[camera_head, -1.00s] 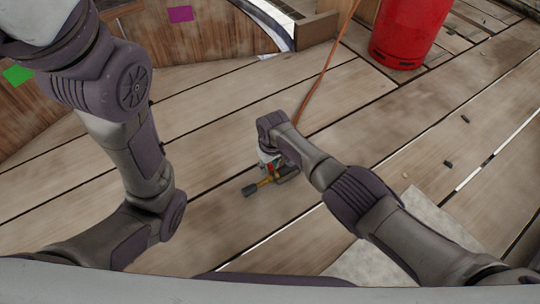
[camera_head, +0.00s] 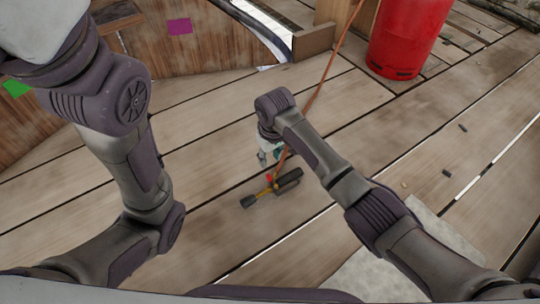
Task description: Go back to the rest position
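My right gripper (camera_head: 269,158) hangs above the plank floor in the middle of the view, its wrist partly hiding it. Its small fingers look parted, with nothing seen between them. My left arm folds up along the left side and leaves the picture at the top left. My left gripper is out of view.
A red cylinder (camera_head: 408,32) stands at the upper right. An orange cord (camera_head: 324,83) runs from the top down near my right gripper. A curved wooden wall (camera_head: 200,48) with a magenta patch is behind. A pale slab (camera_head: 425,225) and small dark bits lie right.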

